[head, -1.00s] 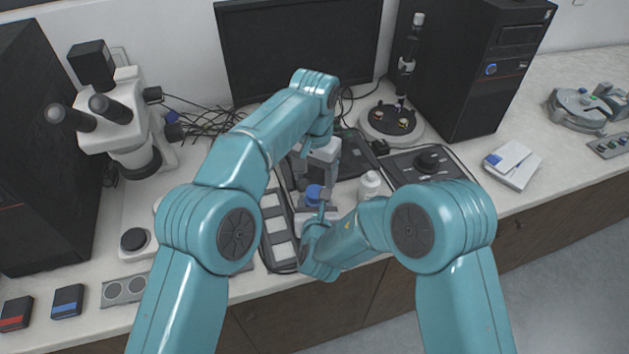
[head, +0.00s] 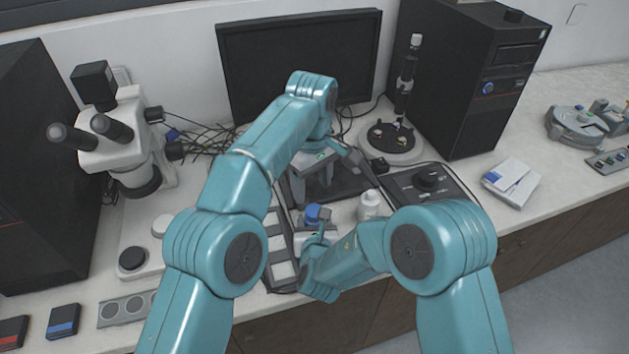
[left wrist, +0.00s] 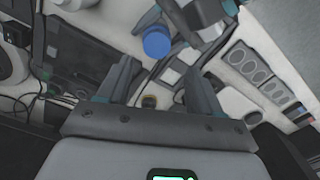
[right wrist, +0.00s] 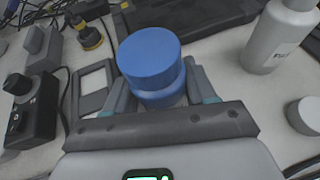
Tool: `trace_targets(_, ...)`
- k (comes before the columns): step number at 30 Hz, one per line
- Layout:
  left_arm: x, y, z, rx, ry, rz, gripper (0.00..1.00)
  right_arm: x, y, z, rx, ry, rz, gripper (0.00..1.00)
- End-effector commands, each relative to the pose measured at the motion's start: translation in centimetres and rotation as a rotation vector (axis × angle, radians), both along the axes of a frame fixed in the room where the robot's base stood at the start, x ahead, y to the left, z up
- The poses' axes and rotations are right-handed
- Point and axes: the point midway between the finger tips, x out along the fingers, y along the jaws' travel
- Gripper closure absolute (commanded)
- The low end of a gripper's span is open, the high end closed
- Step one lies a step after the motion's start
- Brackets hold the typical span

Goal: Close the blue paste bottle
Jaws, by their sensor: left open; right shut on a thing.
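The blue paste bottle shows its round blue cap (head: 313,212) in the head view, low at the bench's front middle. In the right wrist view the blue cap (right wrist: 150,55) sits on top, with a paler bluish body (right wrist: 165,96) just under it; I cannot tell whether it is tightened. My right gripper (head: 318,232) is shut on the bottle, which stands upright between its fingers. My left gripper (head: 327,180) is open and empty, above and behind the bottle. The cap (left wrist: 156,42) also appears beyond its fingers in the left wrist view.
A white bottle (head: 369,206) stands to the right of the blue one. A round white piece (right wrist: 305,115) lies near it. A microscope (head: 125,140) stands left, a monitor (head: 300,60) behind, and a black control box (head: 428,183) with a knob right.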

Motion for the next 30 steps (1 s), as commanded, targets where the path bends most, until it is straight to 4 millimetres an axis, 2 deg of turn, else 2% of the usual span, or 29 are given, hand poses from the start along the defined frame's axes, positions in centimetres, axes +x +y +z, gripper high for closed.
trace_targets(3,0.1,-0.5,0.2,-0.005,-0.011,-0.003,0.35,0.0,0.0,-0.1,-0.001,0.002,0.001,1.0)
trace_targets(14,0.1,-0.5,-0.2,-0.004,-0.011,-0.007,0.35,0.0,0.0,-0.1,0.0,0.002,0.0,1.0)
trace_targets(27,0.1,-0.5,-6.4,-0.004,-0.009,-0.007,0.35,0.0,0.0,-0.1,-0.001,0.002,0.0,1.0)
trace_targets(30,0.1,-0.5,-7.3,-0.004,-0.01,-0.006,0.35,0.0,0.0,-0.1,0.0,0.002,0.0,1.0)
